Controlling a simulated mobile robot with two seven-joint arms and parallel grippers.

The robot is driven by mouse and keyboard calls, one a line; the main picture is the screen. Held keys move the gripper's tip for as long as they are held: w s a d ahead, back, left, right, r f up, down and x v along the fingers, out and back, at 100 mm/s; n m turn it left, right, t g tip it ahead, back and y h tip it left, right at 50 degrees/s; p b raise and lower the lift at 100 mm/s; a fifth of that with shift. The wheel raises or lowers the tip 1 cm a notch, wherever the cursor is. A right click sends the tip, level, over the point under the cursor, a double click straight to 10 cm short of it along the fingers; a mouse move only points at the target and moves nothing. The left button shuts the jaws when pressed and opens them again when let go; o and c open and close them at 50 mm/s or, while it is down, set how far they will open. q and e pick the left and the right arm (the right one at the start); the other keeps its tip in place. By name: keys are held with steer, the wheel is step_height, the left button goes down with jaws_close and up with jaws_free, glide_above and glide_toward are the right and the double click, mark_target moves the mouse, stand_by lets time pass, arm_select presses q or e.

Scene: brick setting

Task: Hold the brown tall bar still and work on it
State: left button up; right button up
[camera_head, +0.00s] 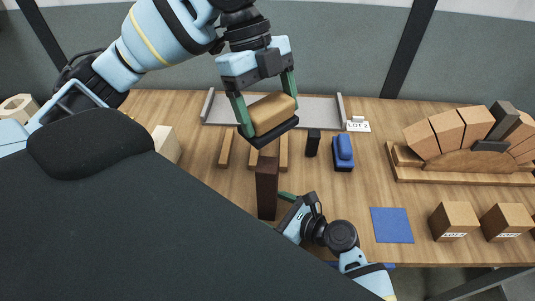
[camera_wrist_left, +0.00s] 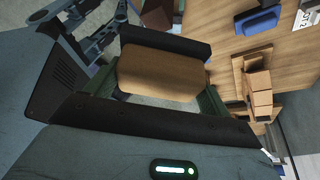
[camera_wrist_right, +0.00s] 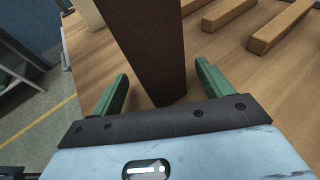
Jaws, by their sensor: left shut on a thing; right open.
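The brown tall bar (camera_head: 267,188) stands upright on the wooden table, front of centre. In the right wrist view the bar (camera_wrist_right: 150,45) rises between the two green fingers of my right gripper (camera_wrist_right: 160,85). Those fingers are open, with a gap on each side of the bar. My left gripper (camera_head: 267,108) is shut on a tan block with a dark flat underside (camera_head: 270,112), held high behind the bar. The left wrist view shows the tan block (camera_wrist_left: 160,75) between the left fingers.
A grey tray (camera_head: 215,107) lies at the back, with a label beside it. Wooden strips (camera_head: 227,148), a small black block (camera_head: 313,142) and a blue-topped block (camera_head: 343,152) lie nearby. A brick arch (camera_head: 447,130), a blue square (camera_head: 391,225) and two labelled cubes (camera_head: 453,220) are right.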

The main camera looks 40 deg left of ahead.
steer(key=v, duration=1.2)
arm_select(q)
steer(key=shift+d, duration=0.1)
arm_select(e)
steer(key=shift+d, duration=0.1)
